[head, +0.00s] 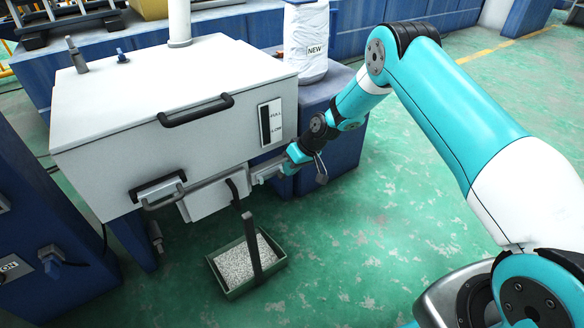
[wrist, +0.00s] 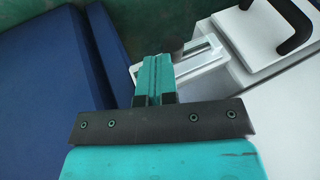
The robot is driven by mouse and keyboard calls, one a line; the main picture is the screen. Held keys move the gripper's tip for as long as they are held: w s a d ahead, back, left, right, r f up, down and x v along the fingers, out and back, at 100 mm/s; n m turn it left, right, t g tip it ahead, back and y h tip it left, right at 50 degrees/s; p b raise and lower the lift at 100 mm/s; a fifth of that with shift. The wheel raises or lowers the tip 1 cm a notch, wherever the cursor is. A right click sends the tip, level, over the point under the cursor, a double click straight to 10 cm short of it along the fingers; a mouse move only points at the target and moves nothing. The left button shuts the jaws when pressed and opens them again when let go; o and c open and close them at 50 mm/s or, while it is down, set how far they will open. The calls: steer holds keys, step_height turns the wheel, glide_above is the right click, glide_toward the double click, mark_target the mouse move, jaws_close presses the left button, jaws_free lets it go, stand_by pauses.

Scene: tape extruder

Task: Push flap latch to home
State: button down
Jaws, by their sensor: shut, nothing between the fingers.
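The white flap (head: 207,200) sits low on the front of the white hopper box. A pale bracket with a grey bar, which seems to be the flap latch (head: 264,173), is at its right end. It also shows in the wrist view (wrist: 192,58), just beyond and to the right of my fingertips. My gripper (head: 287,169) is beside the latch's right end, pointing toward the flap. In the wrist view my gripper (wrist: 157,66) is shut and empty. I cannot tell whether the fingertips touch the latch.
The white hopper box (head: 170,100) has a black lid handle (head: 196,109). A green tray (head: 226,284) of pale pellets with a tall dark handle stands on the floor below the flap. A blue block (head: 335,110) bearing a white bag (head: 306,40) is behind my gripper. Floor at right is clear.

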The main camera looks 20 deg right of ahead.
steer(key=a, duration=0.1)
steer(key=s+a+p, duration=0.1)
steer(key=a, duration=0.2)
steer(key=shift+s+a+p, duration=0.25)
steer(key=shift+a+p, duration=0.05)
steer(key=shift+p, duration=0.1)
steer(key=d+r+p, duration=0.6)
steer(key=d+r, duration=0.2)
steer(key=r, duration=0.2)
steer(key=shift+s, duration=0.4)
steer(key=shift+d+r, duration=0.1)
steer(key=shift+r, duration=0.1)
